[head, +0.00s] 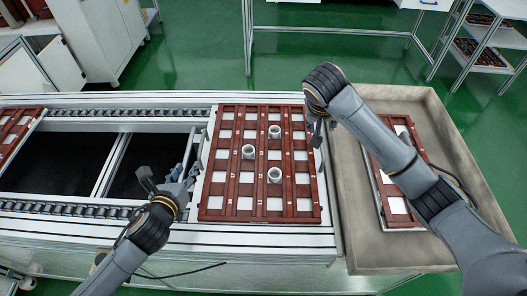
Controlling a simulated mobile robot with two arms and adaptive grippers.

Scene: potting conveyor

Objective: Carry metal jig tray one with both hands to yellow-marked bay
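A brown-red jig tray (263,203) with a grid of pale square cells lies flat on the conveyor's right end. Three white ring-shaped parts (248,152) stand in it. A similar tray (403,222) lies in the beige bin on the right, partly hidden by my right arm. I cannot read which is tray one. My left gripper (168,178) is open and empty, just left of the conveyor tray. My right gripper (318,132) is at that tray's upper right edge; its fingers are mostly hidden by its wrist. No yellow marking is visible.
The conveyor (100,206) has dark chain rails and an open dark gap left of the tray. Another tray (17,128) is at the far left. The beige bin (355,215) adjoins the conveyor's right end. A shelf rack (490,45) stands back right. Green floor (200,60) is clear behind.

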